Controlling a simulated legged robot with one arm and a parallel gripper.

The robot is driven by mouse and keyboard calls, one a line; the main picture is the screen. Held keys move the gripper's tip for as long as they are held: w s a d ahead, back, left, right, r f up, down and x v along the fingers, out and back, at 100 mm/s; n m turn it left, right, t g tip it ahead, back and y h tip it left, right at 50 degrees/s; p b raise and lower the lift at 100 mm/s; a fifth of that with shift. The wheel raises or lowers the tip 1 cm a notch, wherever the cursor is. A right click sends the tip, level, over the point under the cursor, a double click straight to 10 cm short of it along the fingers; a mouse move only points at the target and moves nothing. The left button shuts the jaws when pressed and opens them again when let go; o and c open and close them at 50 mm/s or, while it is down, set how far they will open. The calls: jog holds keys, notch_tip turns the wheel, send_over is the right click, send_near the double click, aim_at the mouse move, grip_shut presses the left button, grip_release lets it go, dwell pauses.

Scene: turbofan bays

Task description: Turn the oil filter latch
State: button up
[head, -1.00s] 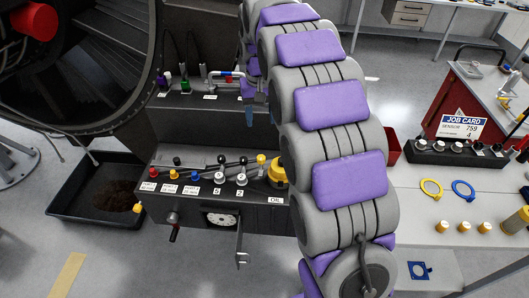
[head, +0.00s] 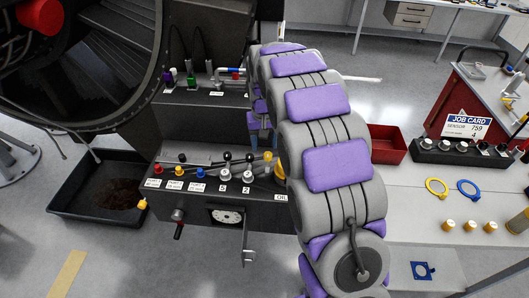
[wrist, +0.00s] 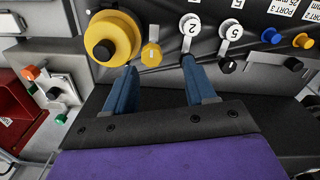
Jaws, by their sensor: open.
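In the head view this yellow part (head: 280,170) stands by the OIL label, partly hidden by my arm. A small yellow knob (wrist: 151,54) with a white mark sits beside it in the wrist view. I cannot tell for sure which piece is the latch. My gripper (wrist: 158,82) is open and empty; its blue fingers point toward the panel, the left one below the yellow parts. It also shows in the head view (head: 260,124), partly hidden.
Knobs labelled 2 (wrist: 190,26) and 5 (wrist: 231,31) stand close to my right finger. Blue (wrist: 271,35) and orange (wrist: 303,40) port caps are farther right. A black tray (head: 75,203) lies on the floor at left. A red bin (head: 387,144) is right of my arm.

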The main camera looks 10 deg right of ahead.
aim_at(267, 154)
jog(key=f, duration=0.2)
jog(key=d+f, duration=0.1)
jog(key=shift+d+f, duration=0.15)
jog(key=shift+f, duration=0.2)
jog(key=shift+d+f, duration=0.4)
jog(key=shift+a, duration=0.85)
jog(key=shift+c, duration=1.3)
jog(key=shift+d, duration=0.55)
jog(key=c, duration=0.5)
jog(key=shift+a, duration=0.2)
grip_shut()
